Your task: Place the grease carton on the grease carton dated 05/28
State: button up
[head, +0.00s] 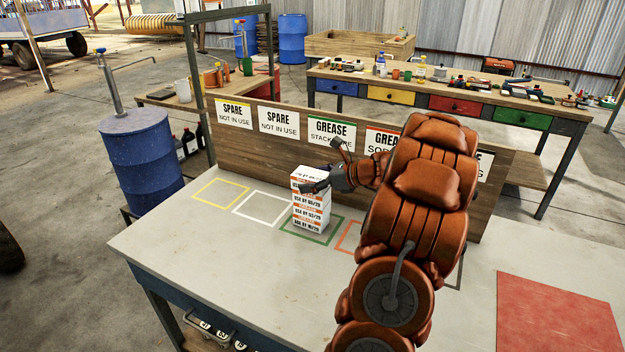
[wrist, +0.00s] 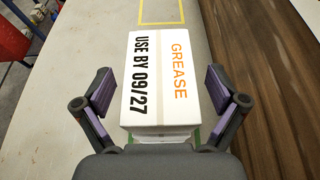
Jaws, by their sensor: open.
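White grease cartons with orange and black print stand in one upright stack (head: 311,211) inside the green outline on the workbench. The date lines on the lower cartons are too small to read surely. In the wrist view the top carton (wrist: 158,85) reads "GREASE, USE BY 09/27". My gripper (head: 319,166) is open at the top of the stack in the head view. In the wrist view its fingers (wrist: 161,90) stand on either side of the top carton, with gaps on both sides. The cartons below are almost hidden there.
The bench top (head: 215,265) has empty yellow (head: 221,193) and white (head: 259,209) outlines left of the stack. A sign board (head: 255,143) stands behind. A red mat (head: 557,318) lies at the right. A blue drum (head: 146,165) stands left of the bench.

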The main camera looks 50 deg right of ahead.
jog(key=b+v, duration=0.2)
jog(key=v, duration=1)
jog(key=shift+r, duration=0.1)
jog(key=w+a+f+n+g+y, duration=0.15)
jog(key=a+n+g, duration=0.4)
jog(key=a, duration=1.05)
jog(key=w+a+n+g+y, duration=0.25)
jog(key=a+n, duration=0.55)
jog(key=a, duration=0.8)
jog(key=s+a+f+n+g+h, duration=0.4)
jog(key=s+a+n+g+h, duration=0.15)
jog(key=s+a+n, duration=0.95)
jog(key=s+d+f+n+g+h, duration=0.1)
jog(key=s+n, duration=0.3)
jog(key=s, duration=0.4)
jog(key=shift+s+d+f+h, duration=0.15)
jog(key=shift+d+f+h, duration=0.2)
jog(key=shift+d+h, duration=0.45)
jog(key=shift+d, duration=0.1)
